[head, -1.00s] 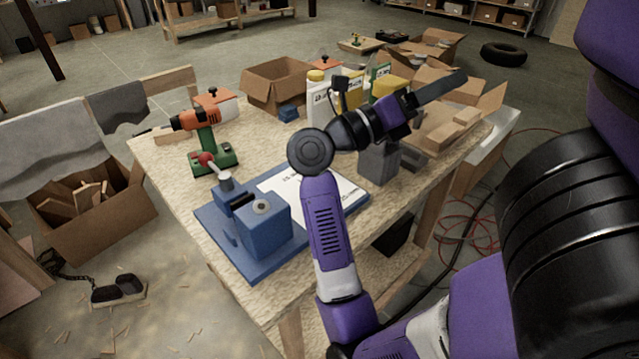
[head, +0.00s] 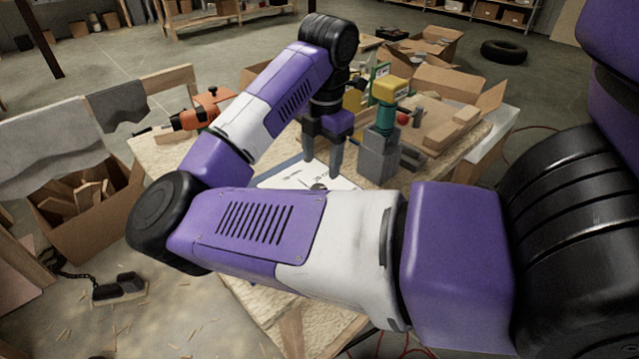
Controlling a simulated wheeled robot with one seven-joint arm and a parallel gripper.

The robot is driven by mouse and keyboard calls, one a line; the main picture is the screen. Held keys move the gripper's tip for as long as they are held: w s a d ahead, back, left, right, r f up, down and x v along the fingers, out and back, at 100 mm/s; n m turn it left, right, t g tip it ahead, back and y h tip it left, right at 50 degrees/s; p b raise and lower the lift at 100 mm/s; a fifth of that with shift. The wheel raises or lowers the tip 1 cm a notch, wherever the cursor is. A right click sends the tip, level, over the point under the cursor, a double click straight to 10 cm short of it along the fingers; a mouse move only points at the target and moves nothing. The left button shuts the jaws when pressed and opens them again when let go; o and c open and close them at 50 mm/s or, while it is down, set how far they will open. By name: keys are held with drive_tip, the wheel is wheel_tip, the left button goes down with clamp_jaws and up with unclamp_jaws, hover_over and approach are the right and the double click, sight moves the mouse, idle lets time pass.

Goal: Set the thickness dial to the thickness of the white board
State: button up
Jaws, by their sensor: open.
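A white printed panel (head: 299,179) lies on the table, mostly covered by my arm in the head view. A small dark round spot (head: 319,186) shows on it, too small to identify as the dial. I cannot tell whether this panel is the white board to be measured. The blue device at the table's front left is hidden behind my arm. My gripper (head: 322,169) points down above the panel's far right part, with its two grey fingers apart and nothing visible between them. I cannot tell whether the fingertips touch anything.
A grey block (head: 378,163) stands close right of my gripper, with a green and yellow tool (head: 388,98) at it. An orange drill (head: 198,115) is at the back left. Wood pieces (head: 448,133) and open cardboard boxes (head: 462,88) crowd the right and back of the table (head: 262,306).

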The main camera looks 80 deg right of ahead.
sight(319, 188)
drive_tip(key=shift+w+d+f+p, duration=0.1)
drive_tip(key=shift+w+f+p, duration=0.05)
drive_tip(key=shift+f, duration=1.8)
drive_tip(key=shift+w+f+p, duration=0.1)
drive_tip(key=shift+f+p, duration=0.05)
drive_tip(key=shift+f, duration=1.75)
clamp_jaws()
